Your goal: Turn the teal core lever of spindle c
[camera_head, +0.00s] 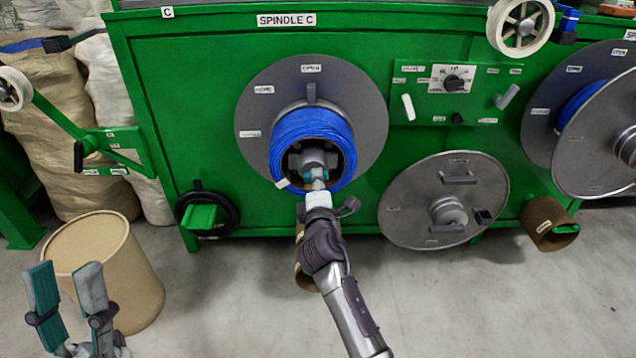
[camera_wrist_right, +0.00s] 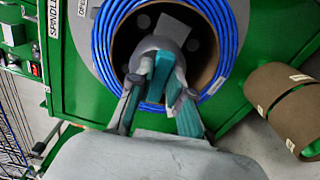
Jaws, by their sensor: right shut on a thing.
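Spindle C carries a coil of blue cable (camera_head: 312,130) on a brown core, in front of a grey disc (camera_head: 262,105) on the green machine. My right gripper (camera_head: 317,178) reaches into the front of the core at the grey hub (camera_head: 313,158). In the right wrist view its fingers (camera_wrist_right: 158,95) close around the teal core lever (camera_wrist_right: 160,72) on the hub, and the fingers hide part of the lever. My left gripper (camera_head: 67,275) is open and empty at the lower left, its two fingers apart and pointing up.
A brown drum (camera_head: 125,285) stands behind my left gripper. A loose grey flange (camera_head: 408,205) leans against the machine right of the coil. Brown cores (camera_head: 550,222) lie on the floor; one shows in the right wrist view (camera_wrist_right: 265,88). A control panel (camera_head: 430,95) sits upper right.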

